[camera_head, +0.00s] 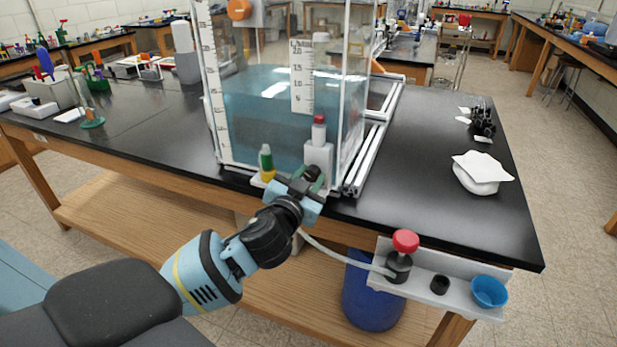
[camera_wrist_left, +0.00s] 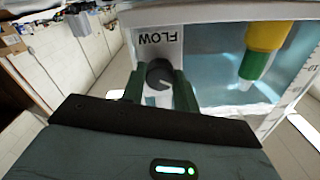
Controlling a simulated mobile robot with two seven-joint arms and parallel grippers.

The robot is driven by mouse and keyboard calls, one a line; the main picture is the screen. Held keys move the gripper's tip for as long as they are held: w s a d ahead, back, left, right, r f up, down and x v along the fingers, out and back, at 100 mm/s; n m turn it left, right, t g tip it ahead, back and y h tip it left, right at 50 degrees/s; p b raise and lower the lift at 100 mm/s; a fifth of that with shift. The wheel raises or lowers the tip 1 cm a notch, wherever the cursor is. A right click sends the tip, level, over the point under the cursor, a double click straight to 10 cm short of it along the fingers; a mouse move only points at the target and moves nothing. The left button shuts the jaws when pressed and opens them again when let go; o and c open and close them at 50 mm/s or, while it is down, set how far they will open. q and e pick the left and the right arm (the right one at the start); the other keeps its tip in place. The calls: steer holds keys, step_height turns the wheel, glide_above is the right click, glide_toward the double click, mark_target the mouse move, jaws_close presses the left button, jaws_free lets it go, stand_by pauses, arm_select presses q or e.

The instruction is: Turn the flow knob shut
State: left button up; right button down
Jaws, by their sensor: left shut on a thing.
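The flow knob (camera_wrist_left: 159,75) is a dark round knob with a pale pointer line, below the upside-down word FLOW on a white panel (camera_wrist_left: 158,48) in the left wrist view. In the head view the knob is mostly hidden by my gripper, at the white valve block (camera_head: 319,155) on the tank's front. My left gripper (camera_head: 312,178) is shut on the knob. In the left wrist view its two green fingers (camera_wrist_left: 160,90) stand on either side of the knob. My right gripper is not in view.
A clear tank (camera_head: 270,105) of blue water stands on the black bench (camera_head: 440,190). A yellow-green nozzle (camera_head: 267,162) sits left of the knob. A blue bucket (camera_head: 370,300) is below.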

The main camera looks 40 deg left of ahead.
arm_select(q)
steer(key=m+p, duration=0.1)
steer(key=m, duration=0.1)
steer(key=m+p, duration=0.1)
steer(key=shift+r+m, duration=0.2)
steer(key=shift+m, duration=0.2)
steer(key=m+p, duration=0.2)
steer(key=m, duration=0.2)
steer(key=shift+m, duration=0.3)
steer(key=shift+m+p, duration=0.6)
steer(key=shift+m, duration=1.2)
steer(key=m, duration=0.2)
steer(key=shift+f+m+p, duration=0.15)
steer(key=shift+m+p, duration=0.25)
steer(key=m, duration=1.4)
steer(key=shift+m, duration=0.4)
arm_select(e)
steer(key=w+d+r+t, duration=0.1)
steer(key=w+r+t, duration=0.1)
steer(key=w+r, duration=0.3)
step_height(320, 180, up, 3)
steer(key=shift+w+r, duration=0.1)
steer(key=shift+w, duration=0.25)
arm_select(q)
steer(key=shift+m, duration=0.3)
